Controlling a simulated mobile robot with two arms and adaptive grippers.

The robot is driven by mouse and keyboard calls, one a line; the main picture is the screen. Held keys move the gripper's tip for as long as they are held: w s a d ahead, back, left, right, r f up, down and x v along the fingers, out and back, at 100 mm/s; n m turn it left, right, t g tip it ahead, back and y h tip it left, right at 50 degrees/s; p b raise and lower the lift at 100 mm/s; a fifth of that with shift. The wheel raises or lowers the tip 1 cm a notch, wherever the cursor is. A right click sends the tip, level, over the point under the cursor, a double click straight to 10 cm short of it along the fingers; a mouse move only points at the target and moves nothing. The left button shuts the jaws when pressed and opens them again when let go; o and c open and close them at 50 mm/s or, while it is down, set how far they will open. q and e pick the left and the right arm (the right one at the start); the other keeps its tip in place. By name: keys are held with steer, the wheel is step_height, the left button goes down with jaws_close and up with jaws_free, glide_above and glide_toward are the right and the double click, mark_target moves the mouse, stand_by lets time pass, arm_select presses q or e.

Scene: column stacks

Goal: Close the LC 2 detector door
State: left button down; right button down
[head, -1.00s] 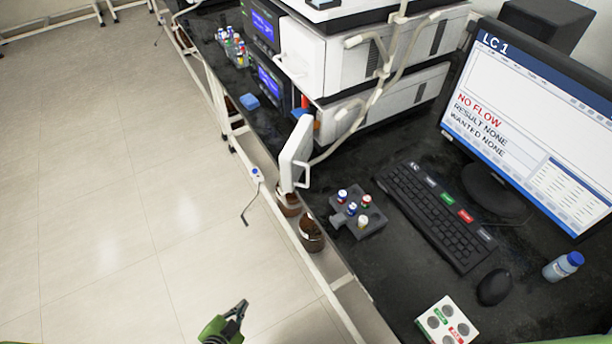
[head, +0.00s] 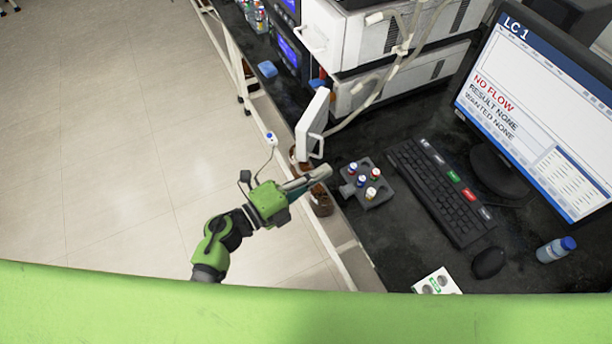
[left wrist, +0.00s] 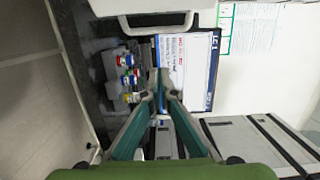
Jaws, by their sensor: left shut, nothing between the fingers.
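A white door (head: 312,125) with a looped handle stands swung open at the front of the lower white instrument module (head: 420,75), over the bench edge. No LC 2 label is readable on it. My left gripper (head: 321,173) is shut and empty, its fingertips just below the door's lower end in the head view; I cannot tell whether they touch. In the left wrist view the shut fingertips (left wrist: 160,84) point toward the bench, and a white panel with a handle (left wrist: 150,6), likely this door, crosses the top. My right gripper is not in view.
A grey vial rack (head: 381,192) with several capped vials sits just right of the gripper. Brown bottles (head: 319,201) stand below the bench edge. Open floor lies left.

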mark_target(319, 158)
arm_select(q)
steer(key=shift+w+a+p, duration=0.15)
steer(key=shift+w+p, duration=0.4)
steer(key=shift+w, duration=1.8)
steer(key=shift+a+f, duration=0.1)
